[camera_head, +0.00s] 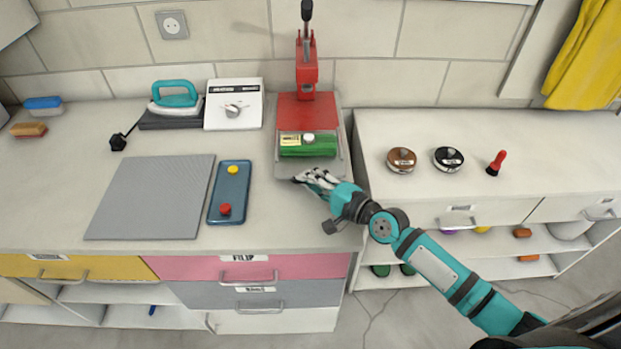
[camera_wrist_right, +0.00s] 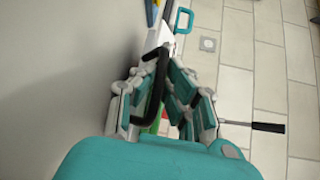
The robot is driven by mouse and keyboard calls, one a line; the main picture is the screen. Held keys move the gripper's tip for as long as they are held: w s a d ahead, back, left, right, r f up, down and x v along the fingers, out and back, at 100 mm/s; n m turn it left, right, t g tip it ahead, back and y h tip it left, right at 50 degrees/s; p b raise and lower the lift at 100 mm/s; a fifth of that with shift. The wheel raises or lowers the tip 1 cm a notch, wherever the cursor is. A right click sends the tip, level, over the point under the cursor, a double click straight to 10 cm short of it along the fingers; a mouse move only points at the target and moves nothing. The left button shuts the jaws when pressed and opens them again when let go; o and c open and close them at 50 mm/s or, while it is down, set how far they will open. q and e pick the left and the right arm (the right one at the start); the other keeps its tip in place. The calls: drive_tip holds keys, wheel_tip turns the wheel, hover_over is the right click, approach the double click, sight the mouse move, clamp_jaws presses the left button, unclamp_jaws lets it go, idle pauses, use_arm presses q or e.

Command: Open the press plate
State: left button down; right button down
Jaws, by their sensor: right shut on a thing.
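The press stands at the back of the left counter, with a red upper plate (camera_head: 306,112), a red column (camera_head: 306,70) and a pale base (camera_head: 308,170). A green block (camera_head: 308,146) with a yellow label and a pale knob lies at its front. My right gripper (camera_head: 303,178) is at the front edge of the press base. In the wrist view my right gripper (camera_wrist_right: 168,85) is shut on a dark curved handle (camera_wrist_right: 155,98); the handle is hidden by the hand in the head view. The press's black lever (camera_wrist_right: 268,127) points up. My left gripper is not in view.
A blue tray (camera_head: 230,200) with red and yellow buttons and a grey mat (camera_head: 150,205) lie left of the gripper. A white dial box (camera_head: 233,98) and a teal iron (camera_head: 175,95) stand behind. The right counter holds two round tins (camera_head: 401,158) and a red-handled tool (camera_head: 496,163).

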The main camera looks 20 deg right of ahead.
drive_tip(key=c, duration=1.9)
unclamp_jaws()
drive_tip(key=shift+f, duration=0.25)
drive_tip(key=shift+o, duration=2.5)
drive_tip(key=shift+r, duration=0.15)
drive_tip(key=shift+s+d, duration=0.3)
drive_tip(key=shift+s, duration=0.2)
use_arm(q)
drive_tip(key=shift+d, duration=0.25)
use_arm(e)
drive_tip(key=v, duration=1.1)
